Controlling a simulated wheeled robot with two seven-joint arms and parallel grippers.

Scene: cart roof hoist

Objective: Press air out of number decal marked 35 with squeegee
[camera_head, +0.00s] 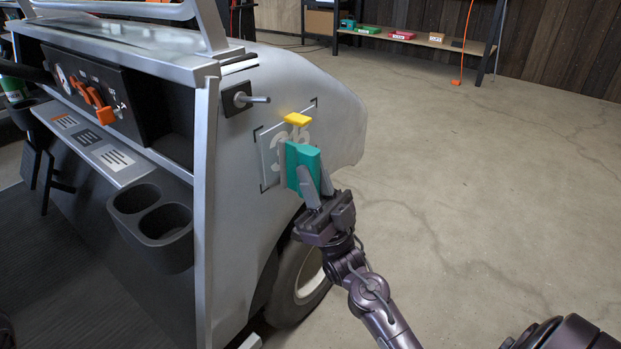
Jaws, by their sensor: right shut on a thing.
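The number decal (270,165) lies on the grey side panel of the cart, between dark corner marks. Its pale digits are partly hidden, so I cannot read the full number. My right gripper (319,188) is shut on the teal squeegee (304,160), which it holds upright in front of the decal. The squeegee covers the decal's lower right part; I cannot tell whether its edge touches the surface. A small yellow piece (297,119) sits at the decal's top edge, just above the squeegee. My left gripper is not in view.
The cart's dashboard with orange switches (105,115) and cup holders (165,222) is at left. A lever (258,99) sticks out above the decal. The wheel (305,275) is below. Concrete floor (480,180) is open at right; a shelf (410,39) stands behind.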

